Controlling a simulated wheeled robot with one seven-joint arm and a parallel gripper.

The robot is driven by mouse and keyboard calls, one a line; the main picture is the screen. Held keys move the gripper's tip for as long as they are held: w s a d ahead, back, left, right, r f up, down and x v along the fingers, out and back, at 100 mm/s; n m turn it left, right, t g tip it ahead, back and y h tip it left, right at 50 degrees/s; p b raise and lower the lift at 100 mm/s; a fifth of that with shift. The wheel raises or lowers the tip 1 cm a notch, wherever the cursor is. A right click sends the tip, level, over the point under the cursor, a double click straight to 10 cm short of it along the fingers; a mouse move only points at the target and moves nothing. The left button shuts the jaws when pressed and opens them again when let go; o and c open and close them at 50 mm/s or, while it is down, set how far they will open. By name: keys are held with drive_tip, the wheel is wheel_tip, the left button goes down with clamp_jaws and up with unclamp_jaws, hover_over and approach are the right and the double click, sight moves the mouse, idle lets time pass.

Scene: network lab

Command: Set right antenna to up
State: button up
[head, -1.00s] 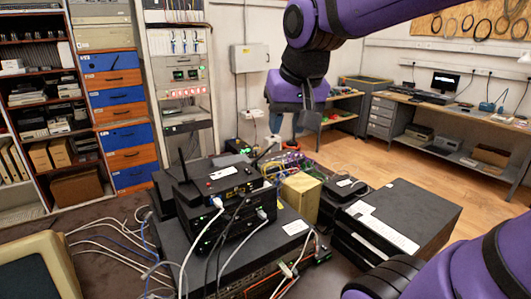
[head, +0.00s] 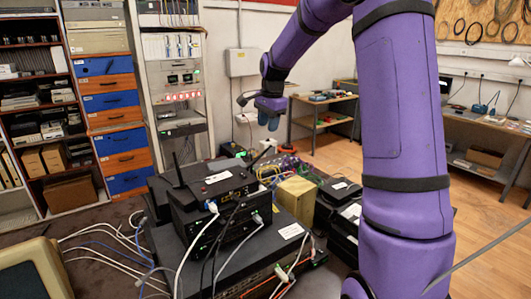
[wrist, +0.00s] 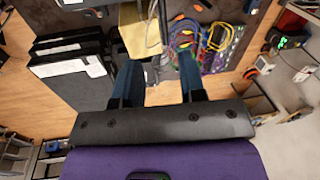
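The black router (head: 220,186) sits on top of a stack of black network boxes in the head view. Its left antenna (head: 178,167) stands nearly upright with a slight lean to the left. Its right antenna (head: 262,157) leans out to the right, tilted well off vertical. My gripper (head: 268,121) is above and behind the right antenna, apart from it, with its fingers pointing down. In the wrist view my gripper (wrist: 160,62) is open, with two dark blue fingers spread and nothing held between them. Thin dark and grey shapes show at that view's top, too unclear to name.
A gold box (head: 297,197) stands right of the stack, and also shows in the wrist view (wrist: 138,42). Colourful cables (head: 275,172) lie behind it. White cables (head: 100,245) spread at left. Black cases (wrist: 70,68) lie beside the gold box. A rack (head: 180,85) stands behind.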

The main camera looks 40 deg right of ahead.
sight(265, 151)
drive_tip(key=w+f, duration=0.1)
drive_tip(key=f, duration=0.6)
drive_tip(key=w+f, duration=0.1)
drive_tip(key=f, duration=0.3)
drive_tip(key=shift+w+d+f, duration=0.25)
drive_tip(key=shift+w+d, duration=0.1)
drive_tip(key=shift+d, duration=0.05)
clamp_jaws()
